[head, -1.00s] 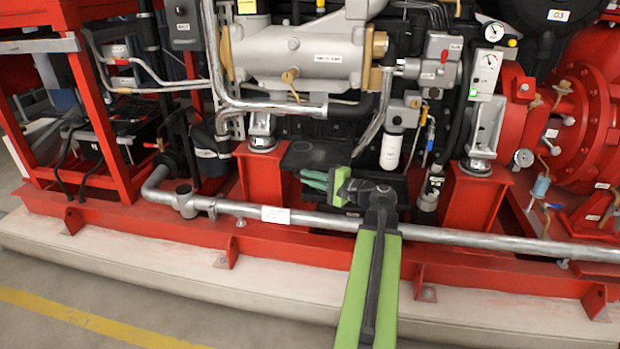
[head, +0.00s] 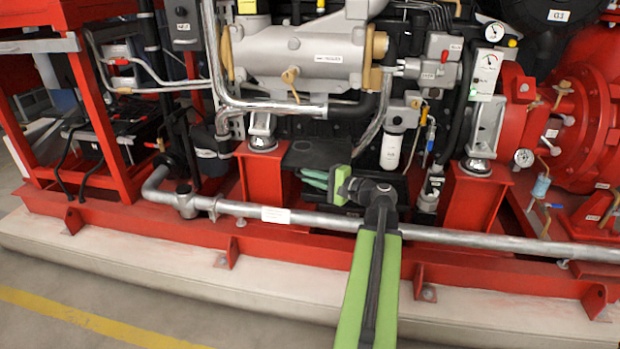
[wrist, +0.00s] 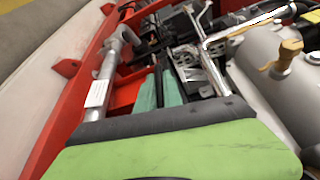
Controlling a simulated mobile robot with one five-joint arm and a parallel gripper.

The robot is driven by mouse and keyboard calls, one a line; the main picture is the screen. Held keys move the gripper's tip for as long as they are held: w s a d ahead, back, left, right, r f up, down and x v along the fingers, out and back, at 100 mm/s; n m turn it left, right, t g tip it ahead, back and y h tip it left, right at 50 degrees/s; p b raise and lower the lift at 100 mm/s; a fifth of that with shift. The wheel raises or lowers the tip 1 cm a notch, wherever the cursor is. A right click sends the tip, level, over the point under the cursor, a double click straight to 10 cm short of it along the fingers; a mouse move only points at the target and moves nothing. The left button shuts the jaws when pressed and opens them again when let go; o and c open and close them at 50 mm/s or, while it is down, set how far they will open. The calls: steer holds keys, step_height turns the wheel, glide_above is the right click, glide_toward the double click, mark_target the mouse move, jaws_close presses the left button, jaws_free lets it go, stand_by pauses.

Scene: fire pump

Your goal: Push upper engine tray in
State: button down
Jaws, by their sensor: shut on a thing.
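The upper engine tray (head: 318,153) looks to be the flat black piece low on the engine's front, between two red pedestals. My gripper (head: 314,179) reaches in from the right, its two teal fingers just below and against the tray's front edge. In the wrist view the fingers of my gripper (wrist: 160,92) lie side by side with a narrow dark strip between them. They appear shut on the tray's dark edge, though the contact is partly hidden by my wrist. How far the tray sticks out is hard to tell.
A grey pipe (head: 330,222) runs low across the front, under my arm. Red pedestals (head: 262,180) (head: 475,208) stand on both sides. A white filter (head: 391,151) hangs just right of the tray. The concrete plinth (head: 140,262) and floor in front are clear.

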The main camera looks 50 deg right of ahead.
mark_target(317, 157)
steer(key=w+d, duration=0.2)
steer(key=d, duration=0.1)
steer(key=w+d, duration=0.1)
steer(key=d, duration=0.2)
steer(key=w+d, duration=0.2)
steer(key=d, duration=0.1)
steer(key=shift+w+d, duration=0.1)
steer(key=shift+w, duration=0.2)
steer(key=c, duration=1.7)
jaws_free()
steer(key=shift+o, duration=1.1)
steer(key=s+d, duration=0.1)
steer(key=s, duration=0.7)
steer(key=s+d+r+p, duration=0.1)
steer(key=s+d, duration=0.1)
steer(key=s, duration=0.7)
steer(key=shift+r, duration=0.25)
steer(key=shift+s, duration=0.1)
